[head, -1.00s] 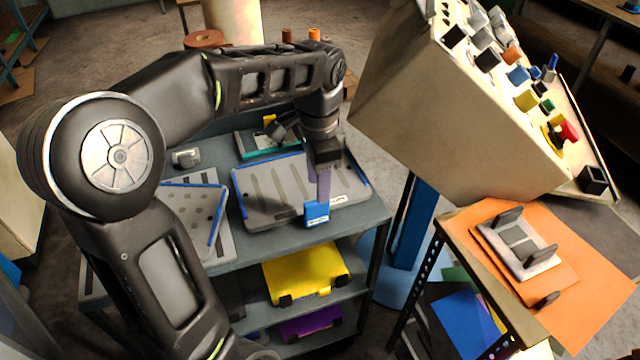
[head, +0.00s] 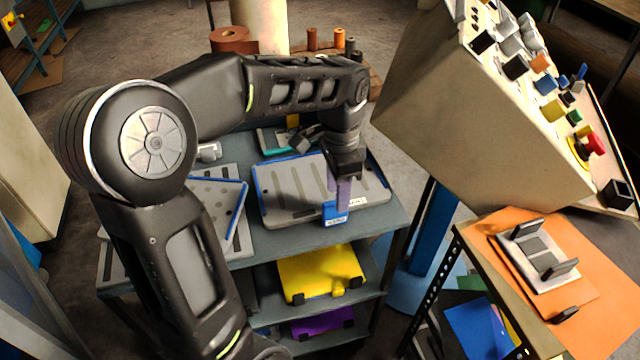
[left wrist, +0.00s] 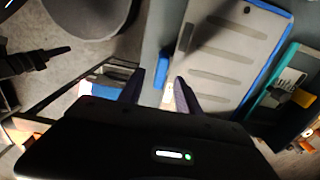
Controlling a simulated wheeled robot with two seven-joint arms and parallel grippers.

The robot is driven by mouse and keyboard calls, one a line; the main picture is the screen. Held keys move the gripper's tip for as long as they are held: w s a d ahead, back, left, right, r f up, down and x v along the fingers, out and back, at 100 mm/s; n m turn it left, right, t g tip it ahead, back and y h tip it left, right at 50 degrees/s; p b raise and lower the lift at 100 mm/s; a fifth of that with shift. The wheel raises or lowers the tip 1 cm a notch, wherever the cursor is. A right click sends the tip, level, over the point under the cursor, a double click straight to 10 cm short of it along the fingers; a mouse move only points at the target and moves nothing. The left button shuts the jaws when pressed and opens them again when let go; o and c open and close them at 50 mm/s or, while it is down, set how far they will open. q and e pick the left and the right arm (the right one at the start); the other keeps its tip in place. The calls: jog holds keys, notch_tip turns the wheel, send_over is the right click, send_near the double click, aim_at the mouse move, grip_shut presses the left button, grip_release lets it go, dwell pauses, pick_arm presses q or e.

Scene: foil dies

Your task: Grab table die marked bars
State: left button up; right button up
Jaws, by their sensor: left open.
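The bars die is a grey plate (head: 285,205) with long bar-shaped slots and blue edging, lying flat on the top of a grey cart (head: 290,250). A blue tab (head: 334,214) with a pale label is at its near edge. My left gripper (head: 342,195) points down over this edge, open, its fingers at the tab. The left wrist view shows the slotted plate (left wrist: 228,50) beyond the fingers and the blue tab (left wrist: 158,82) between or just under the open fingertips (left wrist: 160,84). Whether they touch is unclear. My right gripper is not seen.
A teal-edged die (head: 272,142) lies behind. Yellow (head: 318,272) and purple (head: 322,320) dies are on lower shelves. A control console (head: 470,130) and an orange-topped table (head: 600,270) stand right.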

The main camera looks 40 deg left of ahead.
pick_arm(q)
jog(key=shift+a+f, duration=0.15)
jog(key=shift+f, duration=2.45)
jog(key=shift+c, duration=0.2)
grip_shut()
jog(key=shift+r, duration=0.1)
